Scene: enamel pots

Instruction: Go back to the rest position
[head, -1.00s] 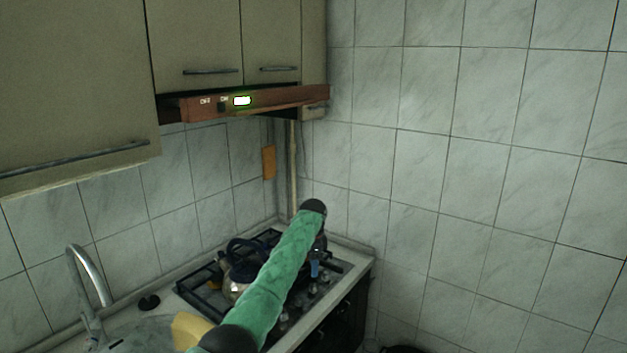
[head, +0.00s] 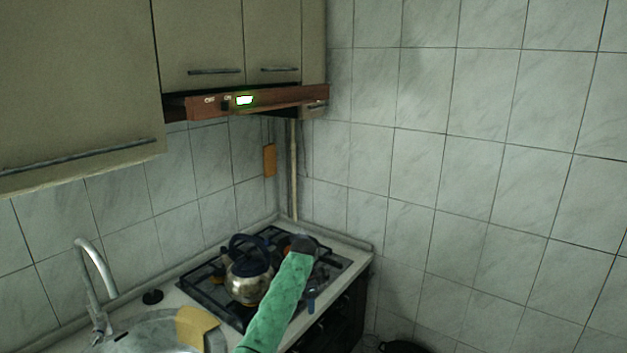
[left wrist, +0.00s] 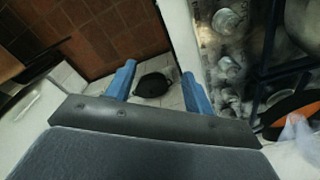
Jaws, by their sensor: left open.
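My left arm (head: 276,305) in its green sleeve reaches over the front of the stove in the head view. Only a small blue part of my left gripper (head: 310,303) shows there, low by the stove's front edge. In the left wrist view the two blue fingers of my left gripper (left wrist: 159,70) stand wide apart with nothing between them. A dark round thing (left wrist: 152,85) shows beyond them, on pale tiles below. My right gripper is in neither view.
A steel kettle (head: 247,284) with a dark handle stands on the black stove (head: 215,302). A sink (head: 160,335), tap (head: 95,270) and yellow cloth-like piece (head: 196,326) are at left. A range hood (head: 270,100) hangs above. A dark pot (head: 402,347) shows at the lower edge.

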